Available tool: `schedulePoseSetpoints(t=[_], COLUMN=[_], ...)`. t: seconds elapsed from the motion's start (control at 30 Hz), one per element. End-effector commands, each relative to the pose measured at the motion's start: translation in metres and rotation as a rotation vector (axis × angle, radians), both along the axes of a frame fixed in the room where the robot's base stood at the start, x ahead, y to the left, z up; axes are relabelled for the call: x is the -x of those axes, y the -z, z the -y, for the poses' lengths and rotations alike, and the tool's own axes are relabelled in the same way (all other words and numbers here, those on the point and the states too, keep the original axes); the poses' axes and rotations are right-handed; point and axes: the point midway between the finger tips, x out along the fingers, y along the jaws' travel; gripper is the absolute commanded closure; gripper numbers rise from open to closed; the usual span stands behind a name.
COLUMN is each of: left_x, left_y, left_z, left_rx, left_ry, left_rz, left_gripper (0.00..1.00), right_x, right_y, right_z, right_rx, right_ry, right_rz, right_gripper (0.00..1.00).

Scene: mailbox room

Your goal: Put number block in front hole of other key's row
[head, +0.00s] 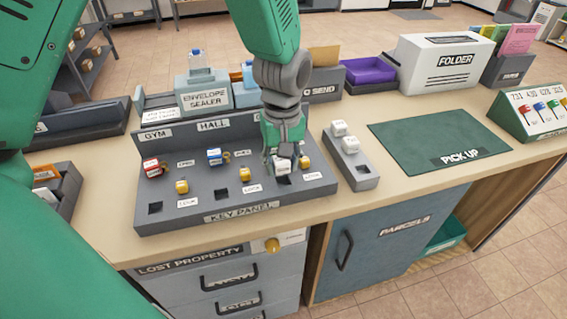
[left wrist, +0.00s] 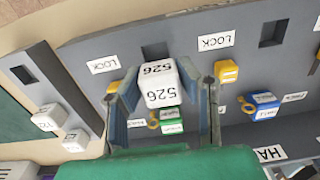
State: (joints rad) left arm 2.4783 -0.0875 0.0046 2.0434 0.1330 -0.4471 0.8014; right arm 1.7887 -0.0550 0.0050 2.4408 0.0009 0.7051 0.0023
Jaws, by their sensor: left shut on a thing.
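My left gripper (head: 283,160) is over the right column of the grey key panel (head: 185,218). It is shut on a white block marked 526 (left wrist: 158,84), which shows between its fingers in the left wrist view. In that view, a square front hole (left wrist: 155,50) is just beyond the block, and a green key (left wrist: 172,122) is behind it. The block appears above the panel; whether it touches is unclear. The panel also holds a red key (head: 151,167) under GYM and a blue key (head: 214,157) under HALL. Yellow lock pieces (head: 182,187) sit in each row.
A grey holder with two white blocks (head: 351,145) stands right of the panel. A green pick-up mat (head: 430,137) lies further right, clear. A number board (head: 540,110) stands at the far right. An envelope sealer (head: 205,92) is behind the panel.

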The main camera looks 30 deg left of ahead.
Motion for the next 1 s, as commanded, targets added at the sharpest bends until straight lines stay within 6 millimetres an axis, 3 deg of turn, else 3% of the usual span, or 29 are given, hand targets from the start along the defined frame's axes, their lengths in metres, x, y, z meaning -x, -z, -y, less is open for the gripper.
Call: schedulePoseSetpoints(t=[0.1,1.0], left_x=[0.0002,0.001], left_y=[0.0043,0.0073], left_z=[0.0015,-0.0046], left_rx=[-0.002,-0.002], left_ry=[0.001,0.001], left_rz=[0.001,0.001], left_gripper=[0.9,0.9], right_x=[-0.0001,-0.0004], right_y=[0.0064,-0.0012], right_z=[0.0002,0.0002], right_rx=[0.0,0.0], right_ry=[0.0,0.0], right_rz=[0.0,0.001], right_gripper=[0.6,0.6])
